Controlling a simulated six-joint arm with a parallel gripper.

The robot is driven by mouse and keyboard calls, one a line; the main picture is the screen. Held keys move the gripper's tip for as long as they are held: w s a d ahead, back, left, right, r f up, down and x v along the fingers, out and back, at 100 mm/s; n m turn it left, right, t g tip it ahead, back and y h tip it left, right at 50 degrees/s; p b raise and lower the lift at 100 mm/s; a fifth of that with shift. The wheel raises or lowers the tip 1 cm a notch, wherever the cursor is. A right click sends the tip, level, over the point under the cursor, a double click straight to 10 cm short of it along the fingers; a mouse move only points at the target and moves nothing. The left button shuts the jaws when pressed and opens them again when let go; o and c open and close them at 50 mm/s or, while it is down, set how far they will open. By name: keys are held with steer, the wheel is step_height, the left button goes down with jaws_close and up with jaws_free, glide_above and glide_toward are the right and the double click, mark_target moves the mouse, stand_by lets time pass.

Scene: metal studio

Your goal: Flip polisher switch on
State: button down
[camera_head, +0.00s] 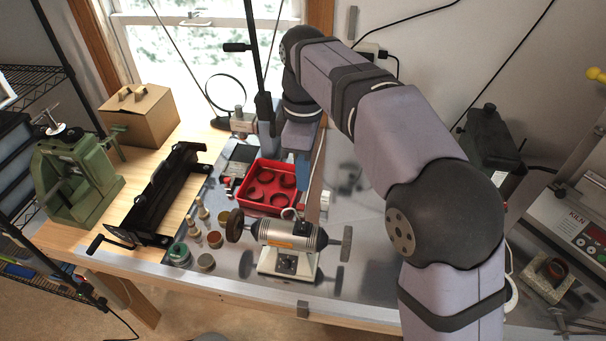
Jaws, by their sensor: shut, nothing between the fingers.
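The polisher (284,236) is a silver bench motor with an orange label, standing on a pale base near the front of the bench. It has a dark brown wheel (235,225) on its left and a grey wheel (347,243) on its right. A dark switch plate (287,264) is on the front of its base; the switch position is too small to tell. My gripper (302,184) points down behind the polisher, beside the red tray. It appears shut and empty, apart from the switch. Its fingertips are small and hard to make out.
A red tray (249,200) with round compartments sits behind the polisher. Several small jars (205,262) stand to its left. A black hand-cranked machine (160,195), a green machine (75,180) and a cardboard box (140,118) are farther left. Bench space right of the polisher is clear.

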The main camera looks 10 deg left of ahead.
mark_target(302, 229)
steer(key=shift+f, duration=0.1)
steer(key=w+f+b, duration=0.3)
steer(key=f, duration=0.1)
steer(key=shift+g, duration=0.5)
steer(key=r, duration=0.1)
steer(key=s+r, duration=0.1)
steer(key=r, duration=0.2)
steer(key=shift+s+a+r, duration=0.1)
steer(key=shift+s+r, duration=0.05)
steer(key=shift+s, duration=0.2)
steer(key=f, duration=0.4)
steer(key=s+f+p, duration=0.1)
steer(key=f, duration=0.4)
steer(key=f+p, duration=0.1)
steer(key=f, duration=0.4)
steer(key=shift+s, duration=0.35)
